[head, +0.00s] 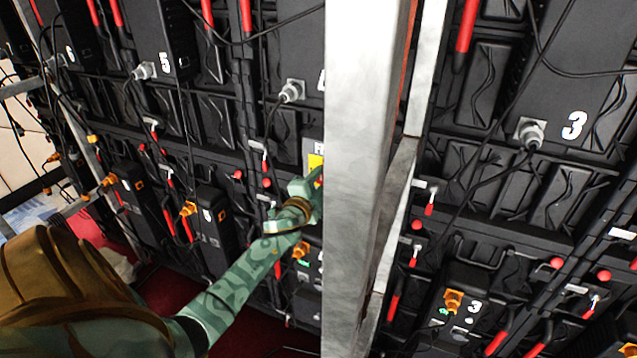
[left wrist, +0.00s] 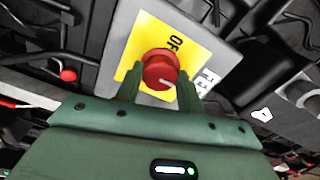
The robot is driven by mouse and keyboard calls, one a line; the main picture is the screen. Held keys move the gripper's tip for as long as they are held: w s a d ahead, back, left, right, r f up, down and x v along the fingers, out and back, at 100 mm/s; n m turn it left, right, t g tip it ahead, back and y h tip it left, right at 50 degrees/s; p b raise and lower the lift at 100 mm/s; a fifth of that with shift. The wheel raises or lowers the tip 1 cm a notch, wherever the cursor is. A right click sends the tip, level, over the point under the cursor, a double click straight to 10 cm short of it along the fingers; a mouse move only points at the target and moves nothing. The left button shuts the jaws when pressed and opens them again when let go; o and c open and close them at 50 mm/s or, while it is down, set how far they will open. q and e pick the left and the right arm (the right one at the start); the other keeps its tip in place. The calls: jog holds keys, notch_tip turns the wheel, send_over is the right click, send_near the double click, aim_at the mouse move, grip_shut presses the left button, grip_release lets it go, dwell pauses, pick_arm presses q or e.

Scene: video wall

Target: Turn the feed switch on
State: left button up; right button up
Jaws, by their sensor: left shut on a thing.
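The feed switch is a red round knob (left wrist: 160,70) on a yellow plate (left wrist: 205,48) with a grey surround. My left gripper (left wrist: 159,88) is shut on the knob, one finger on each side. In the head view my left gripper (head: 308,187) reaches the panel's yellow plate (head: 316,163), just left of a pale metal post. The post hides the right part of the switch panel. Any "ON" label is not visible. My right gripper is not in view.
The pale post (head: 363,180) stands close to the right of my left gripper. Black wall cabinets with numbered units, such as the one marked 3 (head: 574,125), fill the background. Loose black cables and red handles (head: 467,25) hang around. A red floor shows at lower left.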

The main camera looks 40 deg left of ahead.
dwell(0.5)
pick_arm(q)
jog(key=o, duration=1)
jog(key=v, duration=1.6)
jog(key=shift+s, duration=0.2)
